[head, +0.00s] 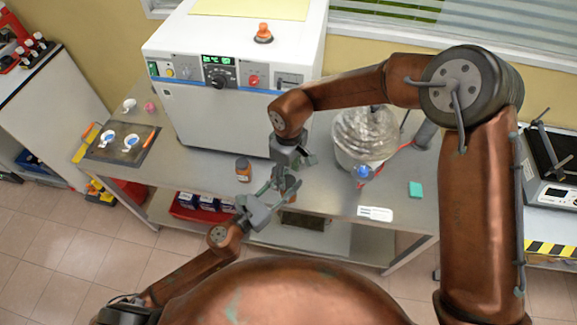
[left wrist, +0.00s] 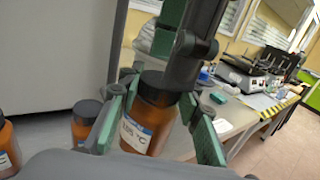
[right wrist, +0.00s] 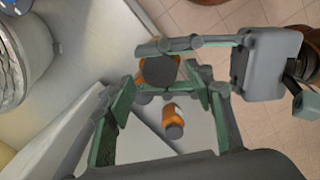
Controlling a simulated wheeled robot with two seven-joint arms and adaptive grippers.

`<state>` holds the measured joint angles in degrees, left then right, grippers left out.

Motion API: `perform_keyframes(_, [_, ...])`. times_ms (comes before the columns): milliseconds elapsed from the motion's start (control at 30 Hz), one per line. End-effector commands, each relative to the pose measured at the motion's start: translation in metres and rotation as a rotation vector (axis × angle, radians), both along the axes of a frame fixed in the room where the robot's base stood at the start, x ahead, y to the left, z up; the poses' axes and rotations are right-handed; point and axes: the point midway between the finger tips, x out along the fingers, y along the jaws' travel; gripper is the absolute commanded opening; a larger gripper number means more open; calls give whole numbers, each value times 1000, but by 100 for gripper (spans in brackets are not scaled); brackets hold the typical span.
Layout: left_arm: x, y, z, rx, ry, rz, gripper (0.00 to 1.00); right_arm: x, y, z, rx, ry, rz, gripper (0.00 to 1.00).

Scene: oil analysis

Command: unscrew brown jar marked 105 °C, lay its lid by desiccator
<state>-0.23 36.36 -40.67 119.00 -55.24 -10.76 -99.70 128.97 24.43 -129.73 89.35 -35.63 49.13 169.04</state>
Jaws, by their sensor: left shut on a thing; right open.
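The brown jar marked 105 °C (left wrist: 140,133) has a dark lid (left wrist: 158,83). My left gripper (left wrist: 155,128) is shut on its body; the lid also shows in the right wrist view (right wrist: 158,72). My right gripper (right wrist: 165,97) is open, with its fingers either side of the lid in that view; I cannot tell whether they touch it. In the head view my left gripper (head: 268,197) and right gripper (head: 288,180) meet near the bench's front edge and mostly hide the jar. The glass desiccator (head: 365,135), with a blue knob, stands right of the oven.
Another brown jar (head: 243,170) stands on the bench left of my grippers. It also shows in the right wrist view (right wrist: 172,116). A large white oven (head: 205,120) stands behind.

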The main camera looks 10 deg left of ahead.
Motion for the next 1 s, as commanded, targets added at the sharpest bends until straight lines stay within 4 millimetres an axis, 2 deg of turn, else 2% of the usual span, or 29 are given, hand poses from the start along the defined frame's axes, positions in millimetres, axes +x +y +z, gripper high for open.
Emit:
perform_keyframes(200, [0,0,1,-1,-1,0,0,0,0,-20,0,0,-1,49])
perform_keyframes(533, [0,0,1,-1,-1,0,0,0,0,-23,0,-1,-1,49])
perform_keyframes(1000, [0,0,1,-1,-1,0,0,0,0,-22,1,0,-1,16])
